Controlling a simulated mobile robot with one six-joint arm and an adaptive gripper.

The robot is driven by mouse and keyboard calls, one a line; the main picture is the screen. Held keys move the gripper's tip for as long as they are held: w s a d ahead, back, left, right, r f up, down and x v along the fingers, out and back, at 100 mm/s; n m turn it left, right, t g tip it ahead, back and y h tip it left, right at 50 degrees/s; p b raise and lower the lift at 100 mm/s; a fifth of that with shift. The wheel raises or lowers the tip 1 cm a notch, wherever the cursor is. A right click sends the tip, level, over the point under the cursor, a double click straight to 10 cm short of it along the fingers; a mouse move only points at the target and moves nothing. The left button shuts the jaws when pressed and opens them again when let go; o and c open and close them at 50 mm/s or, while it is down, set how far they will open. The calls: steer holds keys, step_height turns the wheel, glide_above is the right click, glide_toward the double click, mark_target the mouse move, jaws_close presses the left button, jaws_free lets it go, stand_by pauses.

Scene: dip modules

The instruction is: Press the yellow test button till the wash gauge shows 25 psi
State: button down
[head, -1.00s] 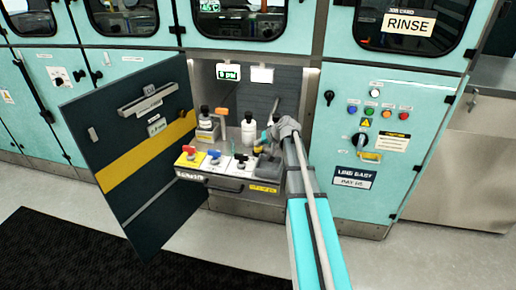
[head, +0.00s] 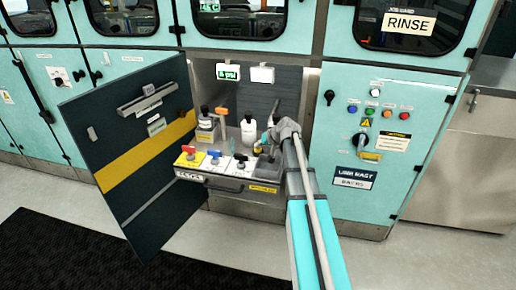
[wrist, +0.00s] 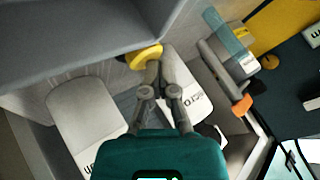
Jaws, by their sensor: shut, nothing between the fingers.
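The yellow test button (wrist: 146,56) is a round yellow disc on the grey surface in the wrist view. The tips of my gripper (wrist: 157,68) are shut with nothing between them, right at the button's lower edge; I cannot tell whether they press it. In the head view my gripper (head: 262,145) is inside the open bay, partly hidden by my wrist, and the button is not clearly visible. A small lit display (head: 228,72) on the bay's back wall looks like the gauge; it seems to show a low psi figure, too small to read surely.
A pulled-out drawer (head: 224,184) carries red, blue and black valve handles. White bottles (head: 248,129) and an orange-handled valve (wrist: 241,104) stand close by. The open dark door (head: 135,160) bounds the left side, and a button panel (head: 378,125) is on the right.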

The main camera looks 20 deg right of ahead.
steer(key=shift+r, duration=0.15)
steer(key=shift+r+p, duration=0.9)
steer(key=shift+p, duration=0.2)
step_height(320, 180, up, 5)
steer(key=p, duration=0.5)
stand_by(1.0)
steer(key=s+a+r+n+g+h+p, duration=0.1)
steer(key=s+a+r+g+p, duration=0.3)
steer(key=s, duration=0.9)
steer(key=s+a+r+n+g+h+p, duration=0.2)
steer(key=s+a+r+g+h+p, duration=0.1)
steer(key=s+a+p, duration=0.7)
steer(key=s+a+r+g, duration=0.1)
steer(key=s+a+r, duration=0.1)
steer(key=s+a, duration=0.2)
steer(key=shift+a+h+p, duration=0.3)
steer(key=shift+a+p, duration=0.1)
steer(key=shift+a, duration=0.15)
